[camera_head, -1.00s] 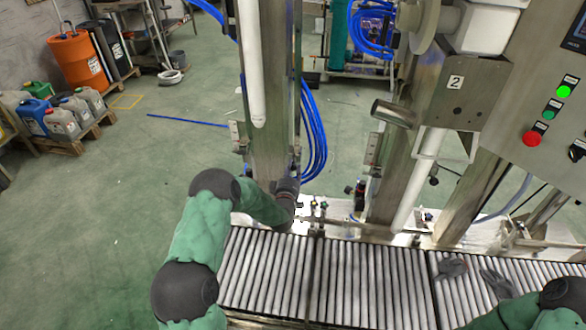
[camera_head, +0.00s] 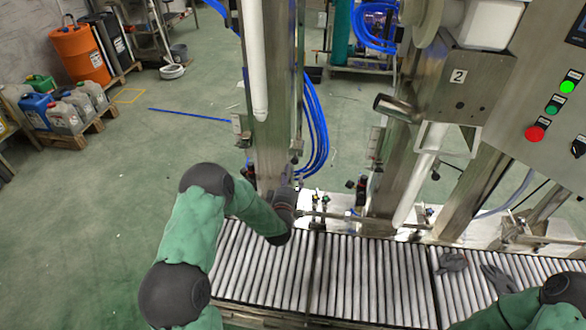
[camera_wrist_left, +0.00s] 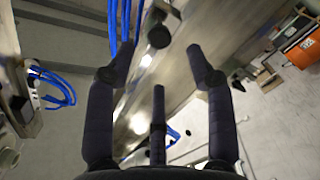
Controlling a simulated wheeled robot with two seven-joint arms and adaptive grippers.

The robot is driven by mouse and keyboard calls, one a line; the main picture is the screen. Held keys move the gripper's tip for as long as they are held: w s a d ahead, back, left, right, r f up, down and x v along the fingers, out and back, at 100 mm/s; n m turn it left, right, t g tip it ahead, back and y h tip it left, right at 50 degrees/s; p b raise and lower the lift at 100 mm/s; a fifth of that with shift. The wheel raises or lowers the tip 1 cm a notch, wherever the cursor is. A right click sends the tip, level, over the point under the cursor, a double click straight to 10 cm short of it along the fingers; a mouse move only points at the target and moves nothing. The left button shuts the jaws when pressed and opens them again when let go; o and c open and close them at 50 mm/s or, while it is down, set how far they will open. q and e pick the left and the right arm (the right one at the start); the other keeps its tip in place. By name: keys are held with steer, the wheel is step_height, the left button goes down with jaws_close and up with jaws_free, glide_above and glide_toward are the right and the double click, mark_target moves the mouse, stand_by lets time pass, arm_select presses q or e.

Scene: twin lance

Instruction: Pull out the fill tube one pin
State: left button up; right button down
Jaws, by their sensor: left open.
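The white fill tube one (camera_head: 258,75) hangs upright along the left steel column (camera_head: 275,140) in the head view. My left gripper (camera_head: 287,190) is low at that column's foot, its fingers mostly hidden by its own dark wrist. In the left wrist view the fingers of the left gripper (camera_wrist_left: 158,75) are spread wide with nothing between them. A dark round knob (camera_wrist_left: 159,37), which may be the pin, lies just beyond the fingertips, apart from them. I cannot tell the pin in the head view.
Blue hoses (camera_head: 316,130) hang behind the left column. A second white tube (camera_head: 420,175) and a control panel (camera_head: 545,90) stand to the right.

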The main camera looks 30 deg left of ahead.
arm_select(q)
steer(key=shift+v, duration=2.65)
steer(key=s+d+f+m+g+h+p, duration=0.3)
steer(key=s+d+f+m+g+h, duration=0.4)
steer(key=d+f, duration=0.6)
steer(key=s+d+f+m+g+h, duration=0.1)
steer(key=s+d+f+g, duration=0.1)
steer(key=s, duration=0.5)
steer(key=s+d+f+m+g+p, duration=0.1)
steer(key=s+d+g, duration=0.3)
steer(key=s, duration=0.4)
steer(key=s+d+f+m+g+h+p, duration=0.1)
steer(key=s+d+f+m+g, duration=0.2)
steer(key=s, duration=0.5)
steer(key=shift+d+g+h, duration=0.3)
steer(key=shift+d+g, duration=0.1)
steer(key=shift+d, duration=0.2)
